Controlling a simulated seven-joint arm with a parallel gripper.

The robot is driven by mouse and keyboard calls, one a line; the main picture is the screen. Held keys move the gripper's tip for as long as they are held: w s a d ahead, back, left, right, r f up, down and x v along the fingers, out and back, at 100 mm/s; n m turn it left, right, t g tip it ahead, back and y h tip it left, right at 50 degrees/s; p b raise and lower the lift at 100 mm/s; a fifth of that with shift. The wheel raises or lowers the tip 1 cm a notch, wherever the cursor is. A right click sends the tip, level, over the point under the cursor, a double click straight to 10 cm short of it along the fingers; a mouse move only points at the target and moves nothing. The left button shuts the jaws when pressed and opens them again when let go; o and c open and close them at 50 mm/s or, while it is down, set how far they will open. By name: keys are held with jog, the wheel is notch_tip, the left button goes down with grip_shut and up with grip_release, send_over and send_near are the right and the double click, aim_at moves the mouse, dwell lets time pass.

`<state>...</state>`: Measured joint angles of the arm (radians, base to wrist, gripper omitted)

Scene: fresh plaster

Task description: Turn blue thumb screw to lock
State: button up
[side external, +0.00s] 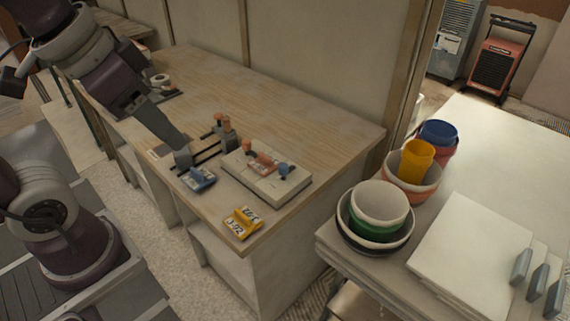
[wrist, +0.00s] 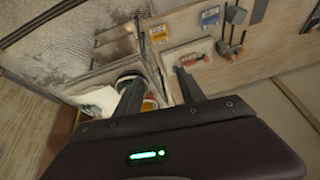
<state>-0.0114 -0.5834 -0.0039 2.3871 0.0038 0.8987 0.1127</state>
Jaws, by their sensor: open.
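The blue thumb screw (side external: 284,169) stands at the right end of a pale fixture block (side external: 262,184) on the wooden workbench. An orange piece (side external: 265,161) and an orange knob (side external: 246,146) sit on the same block. My gripper (side external: 184,153) is over the bench's left part, left of the block and apart from the screw. Its jaws are open in the wrist view (wrist: 154,84), with nothing clearly held.
A blue labelled block (side external: 201,179) lies near my gripper, and a yellow one (side external: 243,222) lies at the bench's front corner. Orange-topped posts (side external: 227,135) stand behind the fixture. Bowls (side external: 377,207) and white panels (side external: 465,245) occupy the right table. The bench's back is mostly clear.

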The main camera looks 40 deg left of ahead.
jog(key=w+f+m+g, duration=0.1)
jog(key=w+m+g, duration=0.15)
jog(key=w, duration=0.85)
jog(key=m+g, duration=0.2)
jog(key=m, duration=0.5)
send_over(283, 165)
jog(key=f, duration=1.8)
jog(key=shift+s+d+f, duration=0.1)
jog(key=shift+s, duration=0.1)
jog(key=shift+m+g, duration=0.25)
jog(key=f, duration=0.7)
jog(key=shift+w+f, duration=0.1)
jog(key=shift+w, duration=0.1)
jog(key=shift+f, duration=0.55)
grip_shut()
